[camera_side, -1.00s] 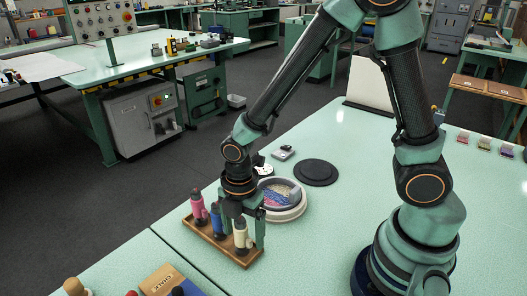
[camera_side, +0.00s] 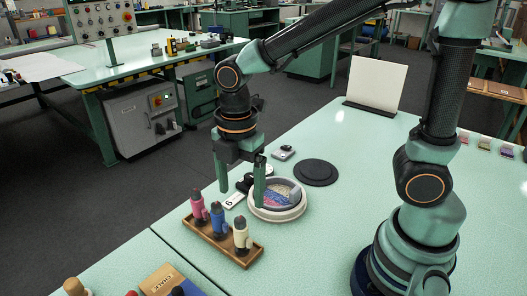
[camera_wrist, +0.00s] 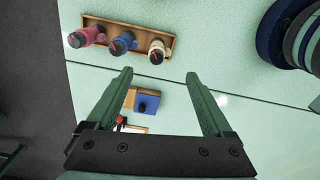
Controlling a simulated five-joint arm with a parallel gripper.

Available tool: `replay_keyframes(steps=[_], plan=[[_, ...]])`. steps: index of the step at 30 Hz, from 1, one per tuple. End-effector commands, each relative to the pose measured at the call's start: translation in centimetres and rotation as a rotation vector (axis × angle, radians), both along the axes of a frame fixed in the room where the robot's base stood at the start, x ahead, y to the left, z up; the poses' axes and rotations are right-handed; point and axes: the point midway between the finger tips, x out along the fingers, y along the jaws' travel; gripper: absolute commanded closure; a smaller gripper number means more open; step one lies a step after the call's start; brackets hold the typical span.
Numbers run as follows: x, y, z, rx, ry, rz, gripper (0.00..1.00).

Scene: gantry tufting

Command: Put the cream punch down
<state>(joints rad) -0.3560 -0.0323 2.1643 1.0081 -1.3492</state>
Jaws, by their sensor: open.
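The cream punch (camera_side: 241,234) stands upright in the right end of a wooden rack (camera_side: 224,246). It also shows in the wrist view (camera_wrist: 157,50), at the right end of the rack (camera_wrist: 128,33). A blue punch (camera_side: 218,219) stands in the middle and a pink punch (camera_side: 198,205) at the left end. My gripper (camera_side: 241,198) is open and empty, raised above and behind the rack, apart from the punches. In the wrist view my gripper (camera_wrist: 160,80) shows its two fingers spread with nothing between them.
A round hoop (camera_side: 278,200) with coloured tufting sits behind the rack. A dark disc (camera_side: 316,172) lies beyond it, and a white panel (camera_side: 376,82) stands at the back. A box (camera_side: 164,281) lies at the front left. The table right of the rack is clear.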

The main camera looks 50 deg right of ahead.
Motion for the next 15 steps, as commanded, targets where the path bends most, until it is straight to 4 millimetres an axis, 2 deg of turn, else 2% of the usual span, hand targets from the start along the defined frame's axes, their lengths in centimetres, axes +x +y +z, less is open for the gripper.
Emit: replay_keyframes(steps=[2,5,9,15], plan=[[0.1,-0.6,0.8,0.009,-0.024,-0.079,0.15],[0.2,-2.2,2.1,0.038,-0.082,-0.285,0.15],[-0.1,-5.2,4.6,0.117,-0.189,-0.713,0.15],[-1.1,-9.1,7.0,0.275,-0.308,-1.288,0.15]])
